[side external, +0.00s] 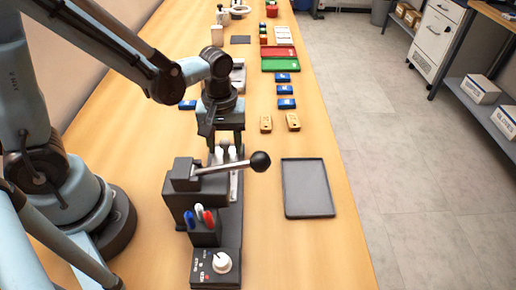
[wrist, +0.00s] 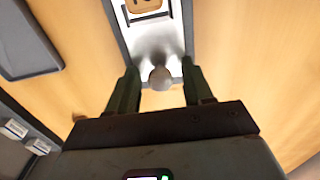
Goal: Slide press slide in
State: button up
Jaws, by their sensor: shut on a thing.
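The black press (side external: 205,185) stands on the bench, with a silver lever ending in a black ball (side external: 260,161) pointing right. My gripper (wrist: 160,70) is just behind the press in the side view, low over its slide. In the wrist view the slide (wrist: 157,38) is a silver plate with dark rails, and a yellow-orange tag (wrist: 146,5) lies on it at the top edge. A round grey knob (wrist: 160,78) on the slide sits between my fingers, and my gripper is shut on it. The finger contact is hidden in the side view.
An empty dark grey tray (side external: 307,188) lies right of the press. Two yellow tags (side external: 292,121) and several blue blocks (side external: 286,103) lie farther back, before green and red trays (side external: 280,65). A control box with a white knob (side external: 221,263) is in front.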

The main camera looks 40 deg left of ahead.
jog(key=shift+s+d+f, duration=0.15)
jog(key=shift+s+d, duration=0.8)
jog(key=shift+d, duration=0.1)
jog(key=shift+s+d+f, duration=0.1)
jog(key=shift+s+d, duration=0.85)
jog(key=shift+d, duration=0.05)
jog(key=shift+c, duration=0.2)
jog(key=o, duration=0.4)
jog(key=shift+o, duration=0.2)
jog(key=shift+a+r, duration=0.15)
jog(key=shift+r, duration=3.4)
jog(key=shift+a+r+m, duration=0.2)
jog(key=shift+a+m, duration=0.1)
jog(key=w+a+r+m+t, duration=0.2)
jog(key=a+r+m+t, duration=0.3)
jog(key=a+m+t, duration=0.2)
jog(key=shift+w+a+m, duration=0.15)
jog(key=shift+a+m, duration=0.05)
jog(key=shift+m, duration=0.5)
